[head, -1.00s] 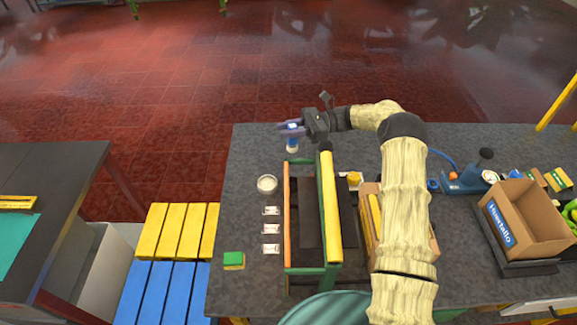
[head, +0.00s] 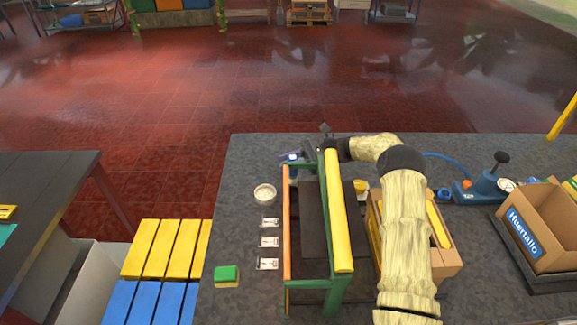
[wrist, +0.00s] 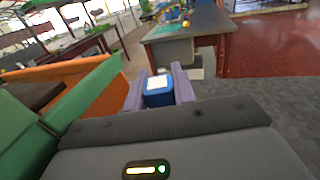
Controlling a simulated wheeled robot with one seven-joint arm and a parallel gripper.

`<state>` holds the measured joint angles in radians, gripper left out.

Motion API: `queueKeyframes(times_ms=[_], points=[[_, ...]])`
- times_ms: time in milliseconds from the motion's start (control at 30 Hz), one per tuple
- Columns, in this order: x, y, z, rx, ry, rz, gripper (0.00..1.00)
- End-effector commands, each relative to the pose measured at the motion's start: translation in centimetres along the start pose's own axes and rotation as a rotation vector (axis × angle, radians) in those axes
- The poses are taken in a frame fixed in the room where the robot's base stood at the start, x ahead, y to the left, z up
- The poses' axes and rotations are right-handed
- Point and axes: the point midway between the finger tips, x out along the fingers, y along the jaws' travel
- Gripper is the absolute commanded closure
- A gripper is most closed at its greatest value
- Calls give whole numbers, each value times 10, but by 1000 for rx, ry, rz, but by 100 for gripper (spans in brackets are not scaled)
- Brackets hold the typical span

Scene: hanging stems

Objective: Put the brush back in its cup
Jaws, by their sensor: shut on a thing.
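My gripper (head: 293,158) is at the far side of the grey table, partly hidden behind the green and yellow rack. In the wrist view its two purple fingers (wrist: 158,90) are closed on the sides of a blue thing with a white top (wrist: 158,86). That blue thing also shows in the head view (head: 292,157), too small there to tell whether it is the brush or its cup. A round pale cup or jar (head: 265,194) with light contents stands nearer, to the lower left of the gripper. No brush bristles can be made out.
The rack (head: 288,235) with an orange rail stands right of the cup. A cardboard box (head: 540,225) and a blue pump (head: 478,190) are at the right. The table's left strip is mostly clear.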

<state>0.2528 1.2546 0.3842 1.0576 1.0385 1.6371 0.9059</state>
Motion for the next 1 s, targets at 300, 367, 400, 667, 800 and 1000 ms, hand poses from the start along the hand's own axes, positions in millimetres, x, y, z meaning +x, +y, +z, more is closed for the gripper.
queueKeyframes(times_ms=[300,367,400,667,800,1000], points=[[0,0,0,0,0,0,97],[0,0,-1,0,0,0,97],[0,0,-2,0,0,0,97],[0,0,-19,0,-1,1,97],[1,0,-30,0,0,1,97],[0,0,-47,0,-1,0,97]])
